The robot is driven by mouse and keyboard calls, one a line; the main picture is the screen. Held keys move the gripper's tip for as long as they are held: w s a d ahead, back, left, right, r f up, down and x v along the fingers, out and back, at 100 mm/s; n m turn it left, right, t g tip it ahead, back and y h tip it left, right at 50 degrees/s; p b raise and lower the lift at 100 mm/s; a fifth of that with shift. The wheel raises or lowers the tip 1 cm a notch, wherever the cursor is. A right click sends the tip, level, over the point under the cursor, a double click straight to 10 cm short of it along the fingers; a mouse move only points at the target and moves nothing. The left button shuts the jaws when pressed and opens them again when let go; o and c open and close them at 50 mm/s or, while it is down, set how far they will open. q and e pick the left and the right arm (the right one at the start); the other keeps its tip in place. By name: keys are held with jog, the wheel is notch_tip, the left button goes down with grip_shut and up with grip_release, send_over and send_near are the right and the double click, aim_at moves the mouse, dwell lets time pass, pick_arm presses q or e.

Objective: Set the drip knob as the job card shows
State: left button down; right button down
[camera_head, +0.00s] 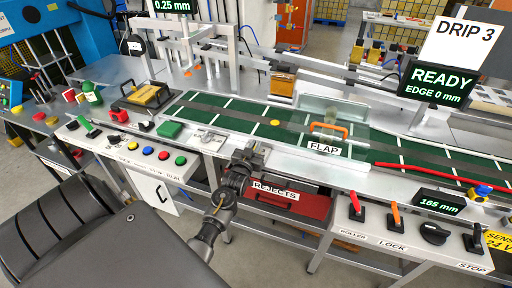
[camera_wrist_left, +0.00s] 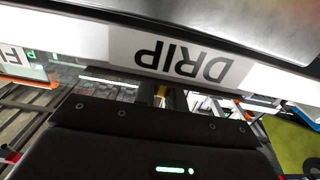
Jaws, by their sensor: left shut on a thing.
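The job card (camera_head: 465,38) at the upper right of the head view reads "DRIP 3". My left gripper (camera_head: 256,153) is at the front rail of the conveyor, left of the FLAP label. It is shut on what appears to be the drip knob, which the gripper hides in the head view. In the left wrist view the DRIP label (camera_wrist_left: 182,60) shows upside down just beyond my gripper (camera_wrist_left: 165,96). A small brass-coloured part (camera_wrist_left: 160,92) shows between the fingers. The knob's pointer and setting cannot be seen. My right gripper is not in view.
A screen (camera_head: 438,84) reads "READY EDGE 0 mm". The green conveyor (camera_head: 240,115) runs behind my gripper, with an orange-handled flap (camera_head: 328,128) to the right. The red REJECTS drawer (camera_head: 300,204) is below. A lever panel (camera_head: 400,238) stands at the right front.

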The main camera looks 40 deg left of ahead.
pick_arm(q)
jog(key=shift+d+h, duration=0.1)
jog(key=shift+h, duration=0.2)
jog(key=shift+m, duration=0.4)
jog(key=m+t+h, duration=0.1)
jog(key=m+h, duration=0.1)
jog(key=h, duration=0.1)
jog(key=m+h+b, duration=0.1)
jog(key=h, duration=0.1)
jog(key=m+h, duration=0.1)
jog(key=h, duration=0.1)
jog(key=shift+a+f+m+b, duration=0.2)
jog(key=shift+m+b, duration=0.1)
jog(key=shift+b, duration=0.1)
jog(key=m+h+b, duration=0.1)
jog(key=h, duration=0.1)
jog(key=m+g+h+b, duration=0.1)
jog(key=m+h+b, duration=0.1)
jog(key=h, duration=0.1)
jog(key=shift+g+h, duration=0.3)
jog(key=shift+d+r+m+g+h+b, duration=0.1)
jog(key=shift+r+m+g+h+b, duration=0.1)
jog(key=shift+m+h+b, duration=0.25)
jog(key=shift+r+m+g+h+b, duration=0.1)
jog(key=shift+m+g+h+b, duration=0.1)
jog(key=shift+m+h+b, duration=0.25)
